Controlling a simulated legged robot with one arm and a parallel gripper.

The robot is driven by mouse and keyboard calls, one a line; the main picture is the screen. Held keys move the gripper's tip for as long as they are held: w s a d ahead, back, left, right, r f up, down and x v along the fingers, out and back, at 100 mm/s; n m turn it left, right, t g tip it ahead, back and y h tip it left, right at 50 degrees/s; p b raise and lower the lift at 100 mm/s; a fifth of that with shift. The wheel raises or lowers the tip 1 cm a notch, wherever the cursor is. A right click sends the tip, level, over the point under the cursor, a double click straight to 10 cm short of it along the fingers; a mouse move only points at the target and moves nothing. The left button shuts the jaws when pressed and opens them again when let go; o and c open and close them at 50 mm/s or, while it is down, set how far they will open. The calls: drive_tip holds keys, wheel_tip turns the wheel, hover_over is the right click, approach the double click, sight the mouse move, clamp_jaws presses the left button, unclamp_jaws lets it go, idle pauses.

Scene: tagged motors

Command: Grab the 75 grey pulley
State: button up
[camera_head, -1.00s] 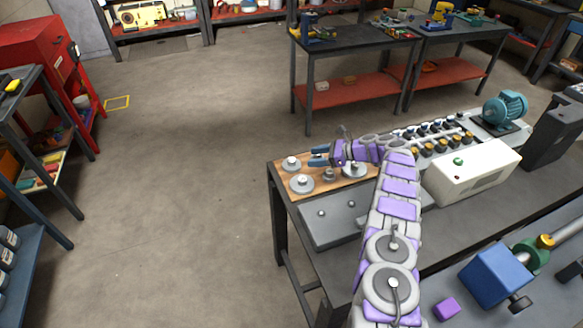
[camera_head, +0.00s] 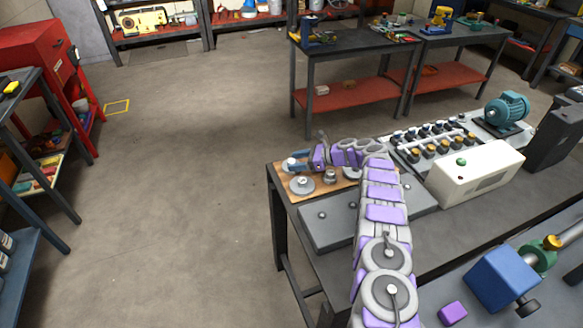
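Several grey pulleys sit on a wooden board (camera_head: 283,181) at the left end of the workbench. A large flat grey pulley (camera_head: 302,185) lies at the front left, a small one (camera_head: 330,176) in the middle, and another (camera_head: 352,174) at the right, partly behind my arm. A back-left pulley (camera_head: 290,166) is mostly covered by the fingers of my gripper (camera_head: 295,161). The fingers are at this pulley, but whether they touch or enclose it is too small to tell. No number 75 is readable on any pulley.
A grey plate (camera_head: 325,226) lies in front of the board, under my arm. A white box (camera_head: 475,173), rows of small knobs (camera_head: 432,140) and a teal motor (camera_head: 507,110) stand to the right.

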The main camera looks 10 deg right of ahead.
clamp_jaws()
idle(0.4)
idle(0.4)
